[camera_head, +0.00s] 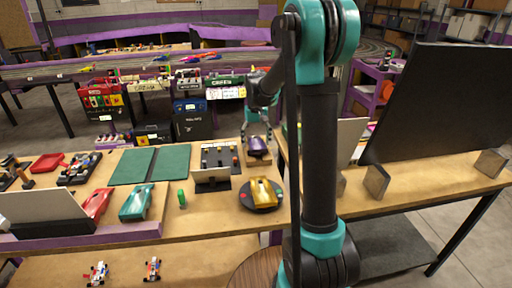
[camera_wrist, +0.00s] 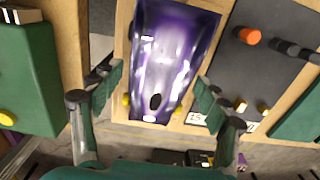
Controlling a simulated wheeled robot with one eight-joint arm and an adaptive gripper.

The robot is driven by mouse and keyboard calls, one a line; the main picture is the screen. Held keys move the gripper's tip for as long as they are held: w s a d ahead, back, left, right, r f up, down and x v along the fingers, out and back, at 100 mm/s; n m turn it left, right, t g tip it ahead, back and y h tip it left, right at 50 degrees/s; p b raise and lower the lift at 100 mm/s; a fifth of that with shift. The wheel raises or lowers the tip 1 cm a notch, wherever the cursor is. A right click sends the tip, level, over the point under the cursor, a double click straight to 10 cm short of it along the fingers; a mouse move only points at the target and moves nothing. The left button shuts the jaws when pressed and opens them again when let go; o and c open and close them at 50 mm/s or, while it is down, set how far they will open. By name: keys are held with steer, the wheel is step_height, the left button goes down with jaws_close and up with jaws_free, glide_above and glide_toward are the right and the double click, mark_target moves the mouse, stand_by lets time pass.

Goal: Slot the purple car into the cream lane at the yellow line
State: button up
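The purple car (camera_head: 257,145) sits on a small wooden base on the wooden table, just left of my arm in the head view. In the wrist view the purple car (camera_wrist: 172,55) is shiny, with a dark oval spot near its lower end. My gripper (camera_head: 257,130) is over the car. In the wrist view my gripper (camera_wrist: 159,90) is open, one finger on each side of the car's lower end, with visible gaps. I cannot make out a cream lane or a yellow line for certain.
A gold car on a dark round stand (camera_head: 264,208) is in front of the purple car. A dark control board with knobs (camera_head: 222,156) stands left, beside a green mat (camera_head: 133,166). A large black panel (camera_head: 440,105) rises at right. Multi-lane track (camera_head: 140,70) runs behind.

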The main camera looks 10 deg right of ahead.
mark_target(256, 140)
steer(key=c, duration=1)
steer(key=shift+r, duration=0.1)
steer(key=shift+c, duration=0.2)
step_height(256, 140, up, 20)
